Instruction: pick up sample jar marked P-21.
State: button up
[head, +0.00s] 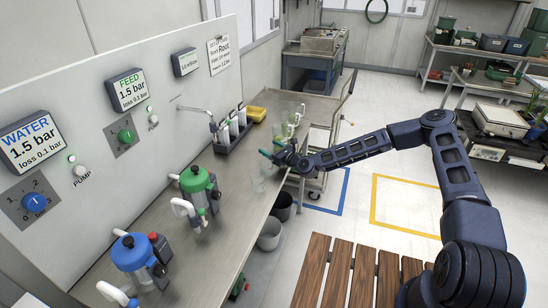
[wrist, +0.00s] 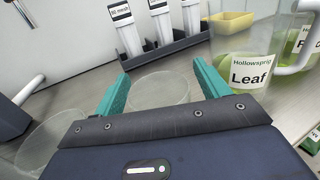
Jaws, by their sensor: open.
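My gripper (head: 272,148) is over the far part of the bench, its two teal fingers apart. In the wrist view my gripper (wrist: 160,70) is open, with the round rim of a clear glass jar (wrist: 160,88) showing between the fingers; I cannot tell whether they touch it. A second clear jar (wrist: 50,145) stands at the lower left of the wrist view. A clear jar (head: 258,184) also shows just in front of my gripper in the head view. No P-21 mark is readable on any jar.
A glass jug labelled "Hollowsprig Leaf" (wrist: 250,75) stands close right of my gripper, with another labelled jug (wrist: 309,42) beyond. A dark rack of white-capped cartridges (head: 234,128) and a yellow tray (head: 255,114) lie behind. Green-topped (head: 196,179) and blue-topped (head: 131,252) pumps stand nearer on the bench.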

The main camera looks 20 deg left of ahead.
jog(key=c, duration=1)
jog(key=shift+c, duration=0.2)
